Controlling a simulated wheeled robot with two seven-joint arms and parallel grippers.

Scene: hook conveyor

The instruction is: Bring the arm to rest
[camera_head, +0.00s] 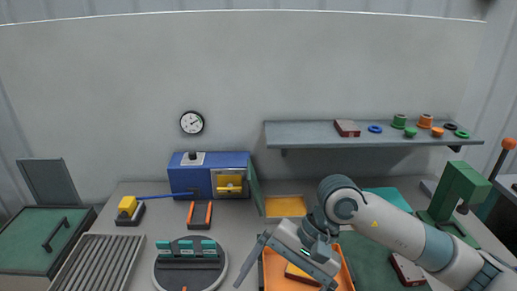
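My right arm comes in from the right and reaches over the worktop. Its gripper (284,284) hangs above the orange tray (345,262) near the front middle. Its two fingers stand wide apart, one left of the tray and one over its right part. Nothing shows clamped between them. A yellow and dark-red block (300,274) shows in the tray below, partly hidden by the gripper. My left gripper is not in view.
A blue machine (210,172) with an open door stands at the back. A round fixture (189,276) is left of the gripper. A green press (458,193) stands right. A wall shelf (300,134) holds a red box and several rings.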

